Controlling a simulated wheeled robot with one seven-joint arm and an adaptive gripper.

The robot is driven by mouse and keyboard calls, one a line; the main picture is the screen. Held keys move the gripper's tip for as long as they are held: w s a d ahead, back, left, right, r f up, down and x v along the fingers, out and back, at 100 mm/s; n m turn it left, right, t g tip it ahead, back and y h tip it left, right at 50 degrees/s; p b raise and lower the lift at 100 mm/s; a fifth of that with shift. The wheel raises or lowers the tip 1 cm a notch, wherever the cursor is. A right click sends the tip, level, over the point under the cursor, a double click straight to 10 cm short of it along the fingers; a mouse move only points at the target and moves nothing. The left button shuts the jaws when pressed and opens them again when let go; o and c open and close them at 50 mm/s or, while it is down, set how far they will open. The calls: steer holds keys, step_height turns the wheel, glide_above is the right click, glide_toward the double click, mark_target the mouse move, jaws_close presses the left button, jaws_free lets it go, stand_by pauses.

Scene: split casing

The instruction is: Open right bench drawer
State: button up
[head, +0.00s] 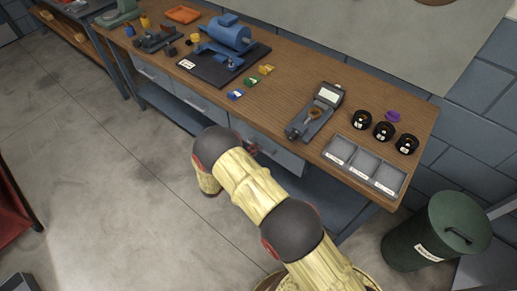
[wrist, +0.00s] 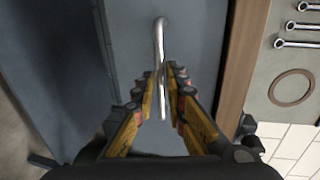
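The right bench drawer (head: 284,153) has a grey front under the wooden top, at the right part of the bench. Its front looks flush with the bench, so the drawer appears closed. In the wrist view the drawer front (wrist: 205,40) fills the middle, with a silver bar handle (wrist: 159,40) on it. My gripper (wrist: 164,78) has its two fingers drawn together on either side of the handle, and they appear to close on it. In the head view my gripper (head: 254,150) is at the drawer front, mostly hidden behind my arm.
The bench top (head: 290,82) carries a blue motor (head: 230,33), a caliper-like gauge (head: 318,112), black round parts (head: 383,131) and a grey three-part tray (head: 364,166). A green bin (head: 436,232) stands at the right end. The floor (head: 100,180) before the bench is clear.

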steer(key=shift+x, duration=1.25)
steer(key=shift+c, duration=0.9)
jaws_close()
steer(key=shift+s, duration=0.1)
steer(key=f+v, duration=0.3)
steer(key=v, duration=1)
steer(key=s+f+p+v, duration=0.1)
steer(key=f+v, duration=0.2)
steer(key=v, duration=1.1)
steer(key=shift+s+a, duration=0.2)
steer(key=shift+a, duration=0.25)
steer(key=shift+o, duration=0.9)
jaws_free()
